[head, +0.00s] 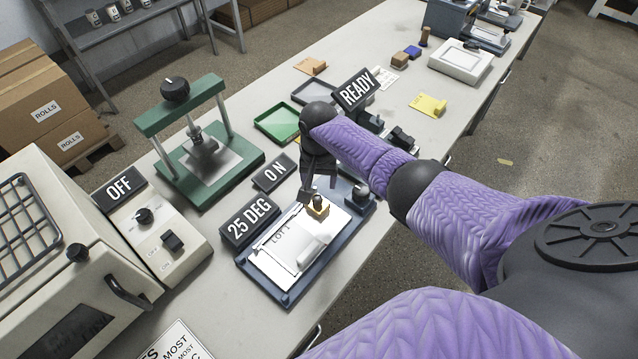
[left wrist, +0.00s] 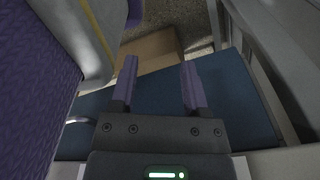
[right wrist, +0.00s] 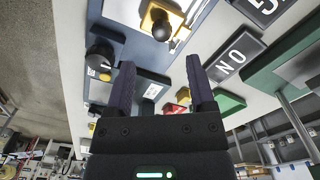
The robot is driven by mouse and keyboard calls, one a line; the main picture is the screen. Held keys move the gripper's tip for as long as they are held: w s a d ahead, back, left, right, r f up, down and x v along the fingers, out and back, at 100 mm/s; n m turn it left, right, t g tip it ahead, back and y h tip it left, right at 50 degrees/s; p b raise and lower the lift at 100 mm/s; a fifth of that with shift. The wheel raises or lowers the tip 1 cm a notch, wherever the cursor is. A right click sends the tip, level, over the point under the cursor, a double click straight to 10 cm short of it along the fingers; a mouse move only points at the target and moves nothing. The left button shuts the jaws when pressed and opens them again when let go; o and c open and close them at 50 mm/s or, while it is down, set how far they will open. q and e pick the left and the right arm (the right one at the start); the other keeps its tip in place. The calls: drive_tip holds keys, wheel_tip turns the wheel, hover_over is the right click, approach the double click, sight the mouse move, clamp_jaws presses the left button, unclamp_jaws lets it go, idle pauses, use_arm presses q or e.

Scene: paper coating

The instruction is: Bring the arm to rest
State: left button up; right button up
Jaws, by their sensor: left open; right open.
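My right arm reaches across the bench in the head view. Its gripper (head: 318,188) hangs over the blue-based coating device (head: 283,297), close to a yellow block with a dark knob (head: 318,208); the arm partly hides the far end. In the right wrist view, my right gripper (right wrist: 161,85) is open with nothing between its fingers, and the yellow block (right wrist: 178,8) is beyond them, apart. My left gripper (left wrist: 159,82) shows only in the left wrist view, open and empty, facing a dark blue surface (left wrist: 160,110) and a brown box (left wrist: 150,47).
A green press (head: 207,170) and a white oven (head: 60,260) with an OFF sign (head: 119,188) stand to the left. Green (head: 277,122) and grey trays lie behind. A yellow piece (head: 428,105) and a white device (head: 461,62) lie farther along the bench.

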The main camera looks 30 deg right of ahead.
use_arm(q)
drive_tip(key=shift+w+d+r+p, duration=0.15)
drive_tip(key=shift+r+p, duration=0.3)
drive_tip(key=shift+r, duration=0.5)
use_arm(e)
wheel_tip(320, 180, up, 4)
drive_tip(key=shift+r, duration=0.1)
